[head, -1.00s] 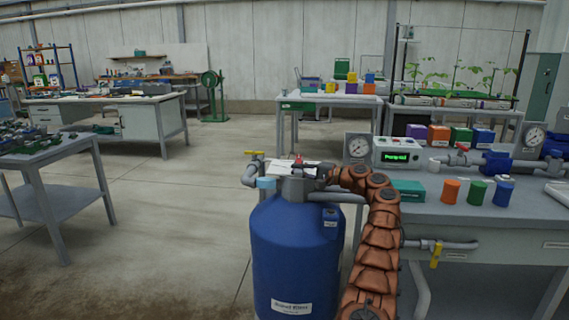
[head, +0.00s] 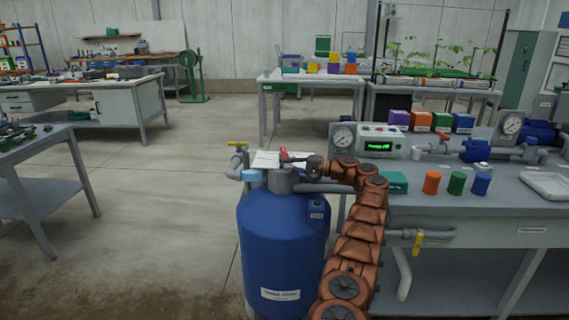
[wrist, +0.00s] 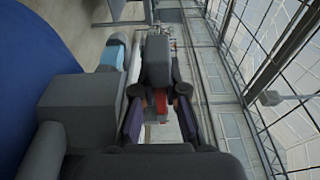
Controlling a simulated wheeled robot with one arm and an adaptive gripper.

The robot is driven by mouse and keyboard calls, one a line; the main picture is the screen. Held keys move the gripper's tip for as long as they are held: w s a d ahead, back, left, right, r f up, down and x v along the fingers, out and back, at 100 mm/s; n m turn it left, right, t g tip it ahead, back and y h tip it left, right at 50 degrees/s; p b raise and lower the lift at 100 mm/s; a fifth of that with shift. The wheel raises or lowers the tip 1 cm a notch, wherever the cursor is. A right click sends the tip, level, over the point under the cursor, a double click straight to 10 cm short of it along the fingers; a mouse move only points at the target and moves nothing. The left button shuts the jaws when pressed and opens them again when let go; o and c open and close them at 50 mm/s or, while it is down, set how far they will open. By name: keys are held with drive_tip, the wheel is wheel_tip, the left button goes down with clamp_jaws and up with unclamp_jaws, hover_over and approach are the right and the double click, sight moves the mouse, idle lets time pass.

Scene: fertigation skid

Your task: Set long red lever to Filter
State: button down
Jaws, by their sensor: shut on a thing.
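The blue tank (head: 283,250) with a white label stands upright left of the workbench, a grey valve head (head: 284,181) on its top. A small part of the red lever (head: 283,152) shows above the valve head. My gripper (head: 293,160) is over the tank top, reaching in from the right. In the wrist view, the red lever (wrist: 161,101) lies between the two fingers of my gripper (wrist: 160,122), which is shut on it. Most of the lever is hidden by the fingers and dark grey parts. The lever's position markings cannot be read.
A yellow-handled valve (head: 238,143) and a light-blue cap (head: 252,175) sit left of the valve head. The workbench (head: 470,215) on the right carries a gauge (head: 343,138), a green-lit display box (head: 379,143) and coloured canisters. Floor left of the tank is clear.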

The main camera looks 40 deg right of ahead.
drive_tip(key=shift+s+d+f, duration=0.15)
drive_tip(key=shift+f, duration=0.15)
drive_tip(key=c, duration=1.4)
unclamp_jaws()
drive_tip(key=shift+o, duration=1)
drive_tip(key=shift+r, duration=0.2)
